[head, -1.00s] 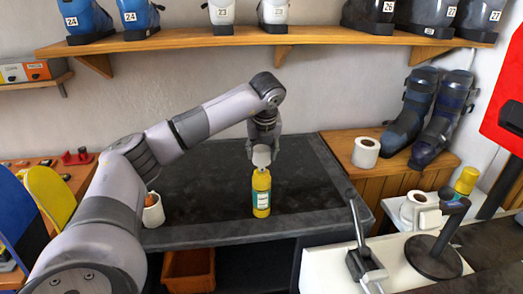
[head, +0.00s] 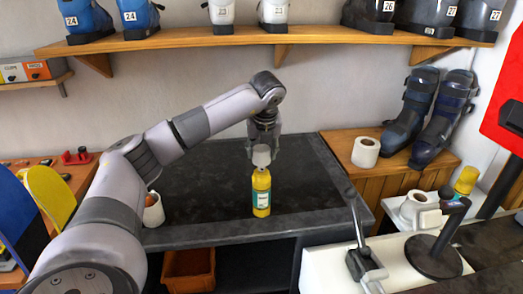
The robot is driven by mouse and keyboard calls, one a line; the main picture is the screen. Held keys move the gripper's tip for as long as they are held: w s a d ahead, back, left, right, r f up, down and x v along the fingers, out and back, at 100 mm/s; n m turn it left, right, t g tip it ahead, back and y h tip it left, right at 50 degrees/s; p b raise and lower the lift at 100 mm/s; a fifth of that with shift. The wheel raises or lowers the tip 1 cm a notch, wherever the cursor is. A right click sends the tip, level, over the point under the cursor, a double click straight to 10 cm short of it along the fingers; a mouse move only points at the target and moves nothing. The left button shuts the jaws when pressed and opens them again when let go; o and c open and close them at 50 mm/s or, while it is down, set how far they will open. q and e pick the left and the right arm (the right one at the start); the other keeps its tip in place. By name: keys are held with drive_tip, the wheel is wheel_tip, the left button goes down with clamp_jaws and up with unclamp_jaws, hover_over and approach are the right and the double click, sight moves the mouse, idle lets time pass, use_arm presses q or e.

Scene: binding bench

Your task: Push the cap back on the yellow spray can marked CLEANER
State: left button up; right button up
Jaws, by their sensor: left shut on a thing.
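The yellow spray can (head: 261,197) stands upright on the dark bench top (head: 200,205), with a pale label on its side that is too small to read. A whitish cap (head: 261,158) is at the top of the can; I cannot tell whether it is seated or just above. My left gripper (head: 263,146) points down over the can and is shut on the cap. The gripper partly hides the cap's upper part. My right gripper is not in view.
A white cup-like holder (head: 153,211) stands left on the bench. A paper roll (head: 365,152) sits on the wooden box at right. Another yellow can (head: 466,181) and a black lever tool (head: 362,255) are further right. The bench around the can is clear.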

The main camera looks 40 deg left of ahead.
sight(261, 161)
use_arm(q)
drive_tip(key=shift+f+b, duration=0.7)
drive_tip(key=shift+f, duration=0.3)
drive_tip(key=shift+f+b, duration=0.35)
drive_tip(key=shift+f, duration=0.1)
drive_tip(key=shift+f+b, duration=0.4)
drive_tip(key=shift+f, duration=0.2)
idle(0.9)
idle(0.4)
drive_tip(key=o, duration=0.8)
drive_tip(key=shift+o, duration=0.2)
drive_tip(key=o, duration=0.5)
drive_tip(key=shift+c, duration=0.2)
drive_tip(key=shift+r, duration=0.15)
